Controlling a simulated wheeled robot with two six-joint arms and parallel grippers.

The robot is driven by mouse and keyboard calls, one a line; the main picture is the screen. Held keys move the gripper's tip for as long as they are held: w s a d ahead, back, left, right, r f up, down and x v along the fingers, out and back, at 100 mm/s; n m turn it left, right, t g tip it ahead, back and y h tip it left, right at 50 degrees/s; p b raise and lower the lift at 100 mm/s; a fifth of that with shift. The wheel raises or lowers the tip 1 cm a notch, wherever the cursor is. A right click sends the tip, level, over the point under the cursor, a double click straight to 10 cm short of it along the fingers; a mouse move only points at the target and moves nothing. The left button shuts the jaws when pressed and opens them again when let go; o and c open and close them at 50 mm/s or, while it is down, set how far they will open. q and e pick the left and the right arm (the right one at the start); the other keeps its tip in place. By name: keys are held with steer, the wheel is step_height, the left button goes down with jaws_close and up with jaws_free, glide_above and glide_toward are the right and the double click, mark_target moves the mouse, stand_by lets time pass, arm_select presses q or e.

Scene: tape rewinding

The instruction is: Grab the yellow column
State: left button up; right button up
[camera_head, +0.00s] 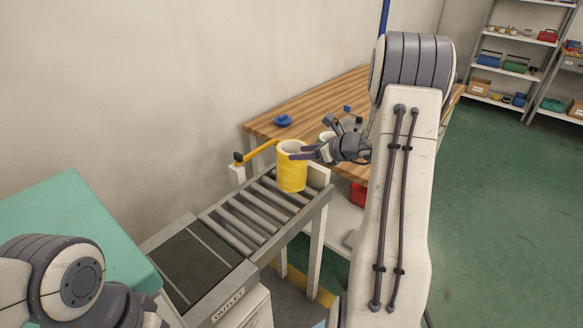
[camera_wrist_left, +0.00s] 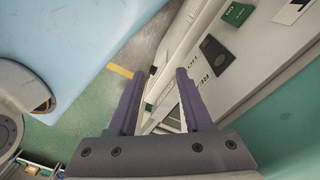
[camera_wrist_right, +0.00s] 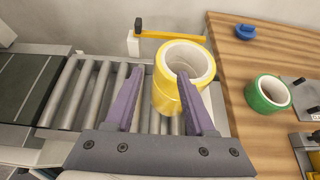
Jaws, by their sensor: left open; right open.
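The yellow column (camera_head: 291,172) is a stack of yellow tape rolls with a hollow white core. It stands upright at the far end of the roller conveyor, near the wooden table. It also shows in the right wrist view (camera_wrist_right: 184,72), where its upper roll sits slightly off the lower part. My right gripper (camera_head: 298,153) is open, with its fingers at the column's upper right side. In the right wrist view the right finger overlaps the column and the left finger is to its left. My left gripper (camera_wrist_left: 166,73) is open and empty, away from the column.
The roller conveyor (camera_head: 243,222) runs toward the wooden table (camera_head: 308,104). A yellow bar (camera_wrist_right: 170,36) lies beyond the column. A green tape roll (camera_wrist_right: 268,94) and a blue object (camera_wrist_right: 245,32) are on the table. A grey control panel (camera_wrist_left: 236,52) shows in the left wrist view.

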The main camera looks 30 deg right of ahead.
mark_target(287, 155)
steer(key=x, duration=0.6)
steer(key=shift+w+a+f, duration=0.15)
steer(key=shift+w, duration=0.15)
jaws_close()
steer(key=shift+s+f, duration=0.15)
stand_by(1.1)
